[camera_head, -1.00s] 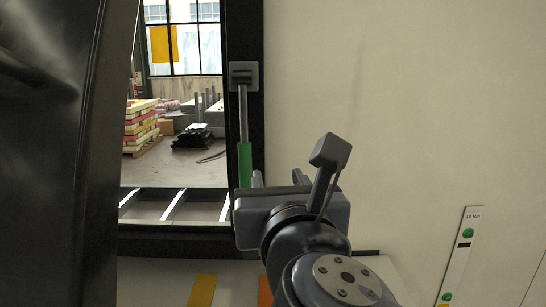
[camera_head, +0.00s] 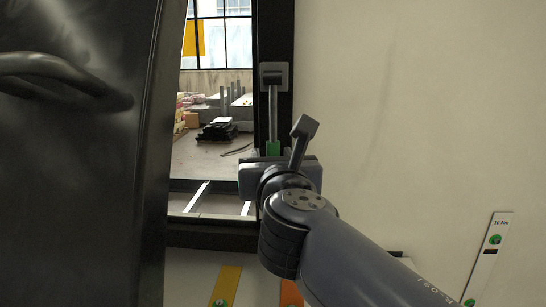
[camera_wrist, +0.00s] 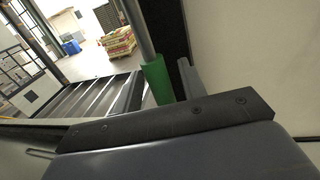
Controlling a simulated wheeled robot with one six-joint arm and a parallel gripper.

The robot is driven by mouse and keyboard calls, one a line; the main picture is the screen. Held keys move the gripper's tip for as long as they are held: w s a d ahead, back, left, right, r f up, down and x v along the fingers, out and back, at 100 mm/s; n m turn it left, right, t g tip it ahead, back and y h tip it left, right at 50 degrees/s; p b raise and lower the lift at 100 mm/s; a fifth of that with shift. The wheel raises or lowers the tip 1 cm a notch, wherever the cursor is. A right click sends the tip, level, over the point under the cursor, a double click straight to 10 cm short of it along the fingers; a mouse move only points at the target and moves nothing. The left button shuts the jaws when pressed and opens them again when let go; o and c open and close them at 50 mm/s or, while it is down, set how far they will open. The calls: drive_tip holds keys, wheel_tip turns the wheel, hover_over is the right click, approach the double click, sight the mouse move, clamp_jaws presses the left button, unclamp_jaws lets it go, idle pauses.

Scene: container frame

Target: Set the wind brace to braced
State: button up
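The wind brace is a grey metal rod (camera_head: 272,105) hanging from a bracket (camera_head: 273,76) on the dark frame post. Its green grip (camera_head: 272,149) is at the lower end, mostly hidden behind my gripper (camera_head: 280,163) in the head view. In the wrist view the green grip (camera_wrist: 158,82) stands just beyond the palm. One grey finger (camera_wrist: 187,78) is to its right, with a gap between them. The other finger is not clearly seen. My gripper looks open and is not closed on the grip.
A large dark panel with a handle (camera_head: 60,75) fills the left of the head view. The pale wall (camera_head: 420,100) is at right, with a marked strip (camera_head: 489,255) low on it. Yellow (camera_head: 226,287) and orange (camera_head: 290,293) strips lie below the frame.

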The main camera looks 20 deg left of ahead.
drive_tip(key=shift+c, duration=0.3)
clamp_jaws()
